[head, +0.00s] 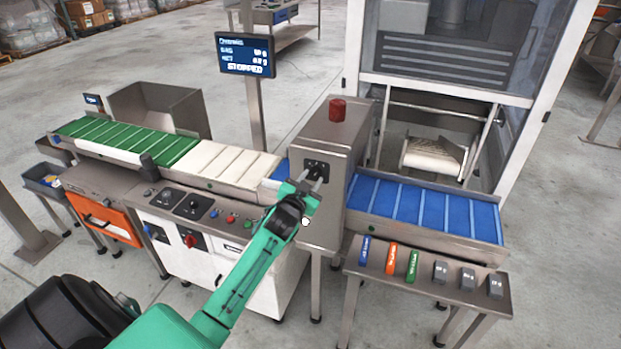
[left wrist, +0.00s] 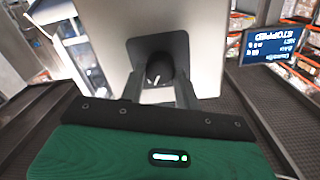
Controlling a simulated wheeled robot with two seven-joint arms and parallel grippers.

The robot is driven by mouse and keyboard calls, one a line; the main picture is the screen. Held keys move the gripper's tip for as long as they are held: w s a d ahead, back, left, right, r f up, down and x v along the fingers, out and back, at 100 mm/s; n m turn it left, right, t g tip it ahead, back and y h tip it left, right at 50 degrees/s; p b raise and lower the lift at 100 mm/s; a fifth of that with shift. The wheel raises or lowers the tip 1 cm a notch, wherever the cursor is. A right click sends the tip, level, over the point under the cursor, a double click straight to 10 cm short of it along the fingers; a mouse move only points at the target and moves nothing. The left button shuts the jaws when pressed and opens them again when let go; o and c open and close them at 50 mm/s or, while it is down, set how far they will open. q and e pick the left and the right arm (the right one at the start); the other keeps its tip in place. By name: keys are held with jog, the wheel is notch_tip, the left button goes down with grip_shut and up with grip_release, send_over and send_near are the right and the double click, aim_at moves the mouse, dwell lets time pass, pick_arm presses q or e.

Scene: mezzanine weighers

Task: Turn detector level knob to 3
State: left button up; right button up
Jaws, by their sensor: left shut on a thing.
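The detector is a grey metal housing (head: 325,135) standing over the conveyor, with a red lamp on top. Its level knob (left wrist: 157,70) is a dark round knob with a white pointer mark, on a black plate (left wrist: 135,52) in the left wrist view. My left gripper (left wrist: 161,85) is shut on the knob, one finger on each side. In the head view my left gripper (head: 312,183) reaches the black plate on the detector's front, and the knob is mostly hidden there. The scale numbers around the knob are not readable. My right gripper is not in view.
A display (head: 245,54) reads STOPPED. The green and white belts (head: 130,141) run left of the detector, a blue belt (head: 420,203) right. A control panel (head: 190,208) with knobs and buttons lies left of my arm. A side shelf (head: 400,281) holds coloured and grey blocks.

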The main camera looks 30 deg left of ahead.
pick_arm(q)
jog(key=shift+m, duration=0.9)
jog(key=o, duration=1)
jog(key=shift+c, duration=0.2)
